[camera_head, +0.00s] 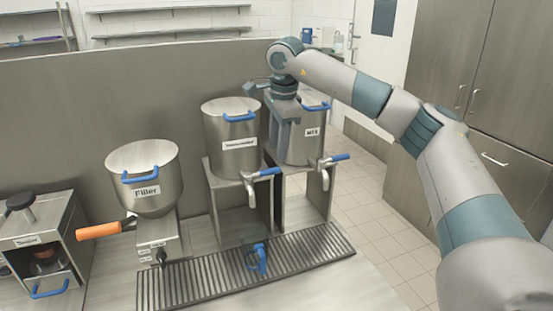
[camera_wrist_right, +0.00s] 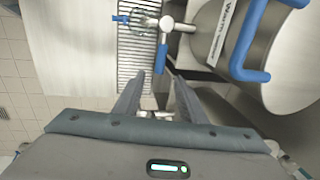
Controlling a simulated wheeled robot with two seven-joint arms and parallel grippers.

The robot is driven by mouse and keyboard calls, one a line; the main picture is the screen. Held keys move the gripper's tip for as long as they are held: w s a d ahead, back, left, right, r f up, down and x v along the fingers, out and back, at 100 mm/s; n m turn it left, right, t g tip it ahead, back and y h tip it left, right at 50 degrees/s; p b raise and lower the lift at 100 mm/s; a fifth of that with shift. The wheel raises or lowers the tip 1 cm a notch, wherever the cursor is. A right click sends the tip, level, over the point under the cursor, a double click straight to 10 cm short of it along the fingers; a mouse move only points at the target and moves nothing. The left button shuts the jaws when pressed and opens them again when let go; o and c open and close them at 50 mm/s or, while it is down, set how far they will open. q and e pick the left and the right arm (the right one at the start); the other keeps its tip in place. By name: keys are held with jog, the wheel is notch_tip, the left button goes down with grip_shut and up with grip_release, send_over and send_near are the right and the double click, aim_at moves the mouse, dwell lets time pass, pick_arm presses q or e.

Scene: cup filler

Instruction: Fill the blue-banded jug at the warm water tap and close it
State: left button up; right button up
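The warm water pot (camera_head: 232,140) is a steel pot with a blue handle on a stand; its label also shows in the wrist view (camera_wrist_right: 229,30). Its tap (camera_head: 250,187) has a blue lever (camera_head: 267,172) turned to the right; I see no stream. A see-through jug (camera_head: 253,241) with a blue handle stands on the drain grate below the spout; its fill level is unclear. My right gripper (camera_head: 279,142) is beside the pot, above the tap. In the wrist view its fingers (camera_wrist_right: 154,76) are apart and empty, pointing towards the blue lever (camera_wrist_right: 162,58). My left gripper is out of view.
A similar pot with a tap (camera_head: 325,172) stands close on the right, partly behind my gripper. The filler (camera_head: 145,192) with an orange handle (camera_head: 99,231) and a steel box (camera_head: 40,240) are on the left. The grate's (camera_head: 310,253) right part is clear.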

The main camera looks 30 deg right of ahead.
aim_at(276, 168)
jog(key=shift+w+d+f+p, duration=0.1)
jog(key=shift+w+f+p, duration=0.2)
jog(key=shift+f, duration=0.8)
jog(key=shift+w+f+p, duration=0.1)
jog(key=shift+f+p, duration=0.25)
jog(key=shift+f, duration=0.75)
jog(key=shift+w+d+f+p, duration=0.1)
jog(key=shift+w+f+p, duration=0.2)
jog(key=shift+f, duration=0.8)
jog(key=shift+s, duration=0.1)
grip_shut()
